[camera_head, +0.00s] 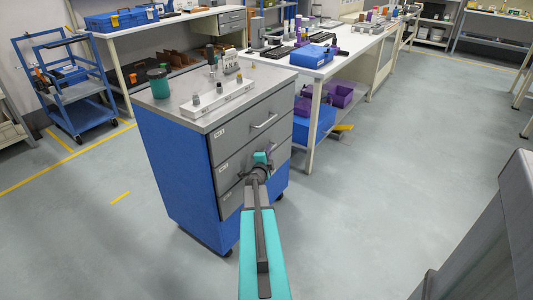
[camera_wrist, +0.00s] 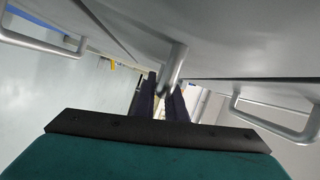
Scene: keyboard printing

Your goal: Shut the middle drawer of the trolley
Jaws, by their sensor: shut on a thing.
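The trolley (camera_head: 172,175) has blue sides, a grey top and three grey drawers, and stands left of centre in the head view. The middle drawer (camera_head: 232,167) looks about flush with the drawers above and below; a small gap cannot be ruled out. My gripper (camera_head: 261,161) is at the front of the middle drawer, covering its handle in the head view. In the wrist view the dark fingers (camera_wrist: 168,95) are shut around a silver bar handle (camera_wrist: 176,66). Neighbouring drawer handles show at left (camera_wrist: 38,40) and right (camera_wrist: 275,122), apart from the fingers.
On the trolley top stand a green-lidded jar (camera_head: 159,83) and a white rack (camera_head: 217,98) with small parts. A white workbench (camera_head: 318,75) with blue and purple bins is close behind on the right. A blue cart (camera_head: 80,92) is at left.

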